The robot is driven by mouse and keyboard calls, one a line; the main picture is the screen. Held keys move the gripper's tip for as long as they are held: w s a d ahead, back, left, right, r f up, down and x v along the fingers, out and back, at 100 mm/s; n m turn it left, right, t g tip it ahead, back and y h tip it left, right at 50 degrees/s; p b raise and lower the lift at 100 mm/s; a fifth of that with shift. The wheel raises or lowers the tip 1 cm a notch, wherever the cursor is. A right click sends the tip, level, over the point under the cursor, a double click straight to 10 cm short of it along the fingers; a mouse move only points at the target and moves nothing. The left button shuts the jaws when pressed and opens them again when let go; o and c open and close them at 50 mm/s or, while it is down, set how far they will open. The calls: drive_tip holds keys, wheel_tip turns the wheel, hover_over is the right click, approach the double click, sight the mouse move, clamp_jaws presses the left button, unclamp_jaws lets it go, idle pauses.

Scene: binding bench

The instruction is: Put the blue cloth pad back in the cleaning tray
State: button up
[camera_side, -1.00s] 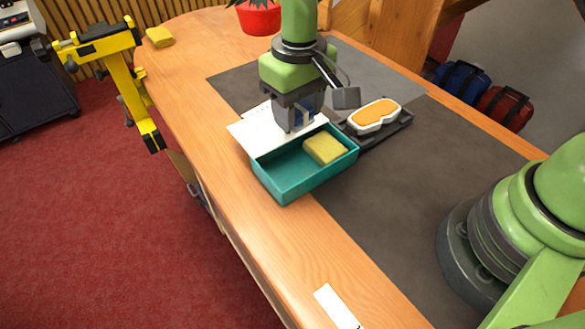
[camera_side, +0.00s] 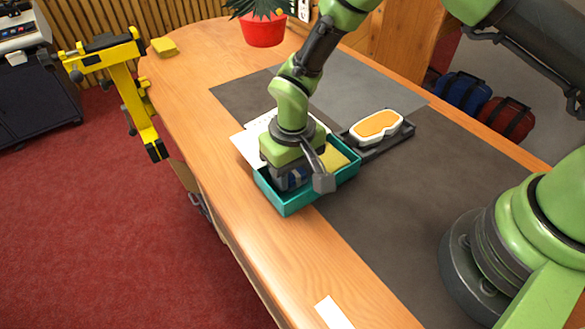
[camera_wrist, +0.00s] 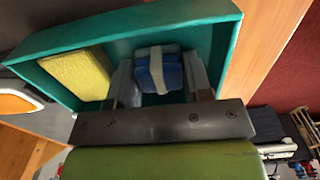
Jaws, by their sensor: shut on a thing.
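The blue cloth pad (camera_wrist: 160,72) has a pale band around it and sits between the fingers of my gripper (camera_wrist: 158,85). The tray also shows in the wrist view (camera_wrist: 130,30). Whether the pad touches the tray floor I cannot tell.
A yellow sponge (camera_wrist: 78,73) lies in the tray beside the pad. An orange-and-white piece (camera_side: 377,126) rests on a dark holder right of the tray. White sheets (camera_side: 250,143) lie behind the tray. A yellow block (camera_side: 165,47) and red pot (camera_side: 263,28) stand farther back.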

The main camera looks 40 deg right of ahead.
drive_tip(key=o, duration=0.9)
drive_tip(key=shift+f, duration=0.15)
wheel_tip(320, 180, up, 12)
drive_tip(key=shift+r, duration=0.25)
drive_tip(key=s+d+r+m+t+y, duration=0.1)
drive_tip(key=s+d+r+t, duration=0.2)
drive_tip(key=r, duration=0.4)
drive_tip(key=s+d+r+m+y, duration=0.1)
drive_tip(key=s+d+r, duration=0.2)
drive_tip(key=d+r, duration=0.3)
drive_tip(key=shift+s+d+r+m+t, duration=0.35)
drive_tip(key=shift+s+d+r+t, duration=0.35)
drive_tip(key=shift+s, duration=1.25)
drive_tip(key=shift+s+d+r+m+t, duration=0.4)
drive_tip(key=shift+s+r+t, duration=0.4)
drive_tip(key=shift+s, duration=1.15)
drive_tip(key=shift+s+d+r+m+t, duration=0.25)
drive_tip(key=shift+s+d+r+t, duration=0.5)
drive_tip(key=shift+s, duration=1.2)
